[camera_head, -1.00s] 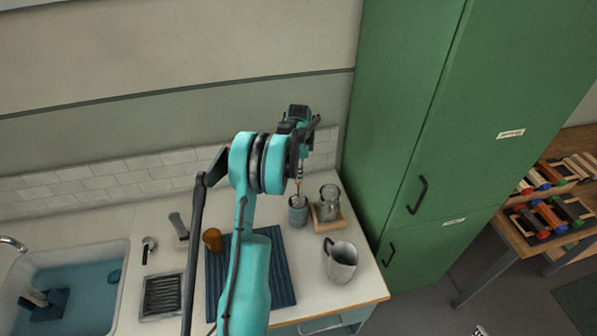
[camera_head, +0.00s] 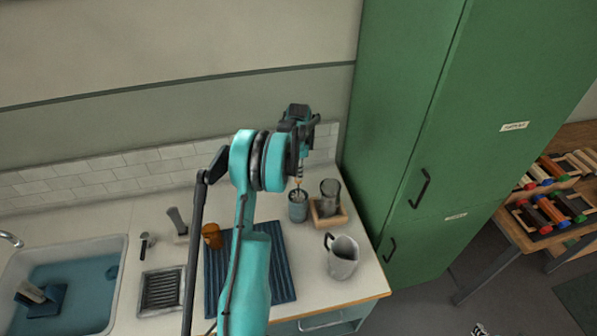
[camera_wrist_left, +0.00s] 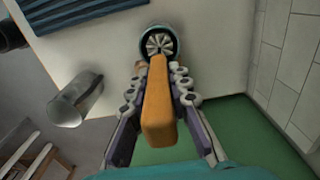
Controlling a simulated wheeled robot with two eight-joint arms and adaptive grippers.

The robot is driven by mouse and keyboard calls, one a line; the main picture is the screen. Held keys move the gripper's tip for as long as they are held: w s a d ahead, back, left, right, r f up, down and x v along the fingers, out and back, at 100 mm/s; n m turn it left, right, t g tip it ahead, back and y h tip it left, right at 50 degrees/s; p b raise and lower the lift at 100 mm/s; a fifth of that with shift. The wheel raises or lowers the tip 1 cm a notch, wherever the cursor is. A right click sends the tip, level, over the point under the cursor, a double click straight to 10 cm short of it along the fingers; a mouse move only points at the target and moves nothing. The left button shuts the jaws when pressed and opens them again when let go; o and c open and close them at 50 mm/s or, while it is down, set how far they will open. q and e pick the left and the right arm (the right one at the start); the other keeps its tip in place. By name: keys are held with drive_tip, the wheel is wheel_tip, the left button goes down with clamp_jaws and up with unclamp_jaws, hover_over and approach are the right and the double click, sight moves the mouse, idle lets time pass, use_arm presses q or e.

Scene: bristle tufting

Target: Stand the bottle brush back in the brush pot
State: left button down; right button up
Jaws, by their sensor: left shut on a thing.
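The bottle brush has an orange handle (camera_wrist_left: 158,110), and my left gripper (camera_head: 300,170) is shut on it. In the left wrist view the gripper's fingers (camera_wrist_left: 158,78) lie along both sides of the handle. The brush hangs roughly upright, with its lower end at the mouth of the grey-blue brush pot (camera_head: 298,208). In the left wrist view white bristles show inside the round rim of the pot (camera_wrist_left: 142,42). How deep the bristles sit is hidden. My right gripper is not in view.
A glass jar (camera_head: 330,189) on a wooden base (camera_head: 322,221) stands close right of the pot. A grey jug (camera_head: 343,258) is in front. An amber cup (camera_head: 212,236) and a blue ribbed mat (camera_head: 276,281) lie left. A tall green cabinet (camera_head: 400,130) bounds the right.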

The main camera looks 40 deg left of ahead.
use_arm(q)
drive_tip(key=shift+f+b, duration=0.4)
drive_tip(key=shift+f, duration=0.15)
drive_tip(key=c, duration=1.3)
unclamp_jaws()
drive_tip(key=shift+c, duration=0.2)
drive_tip(key=shift+r, duration=0.1)
drive_tip(key=shift+r+p, duration=2.05)
drive_tip(key=shift+r, duration=1.9)
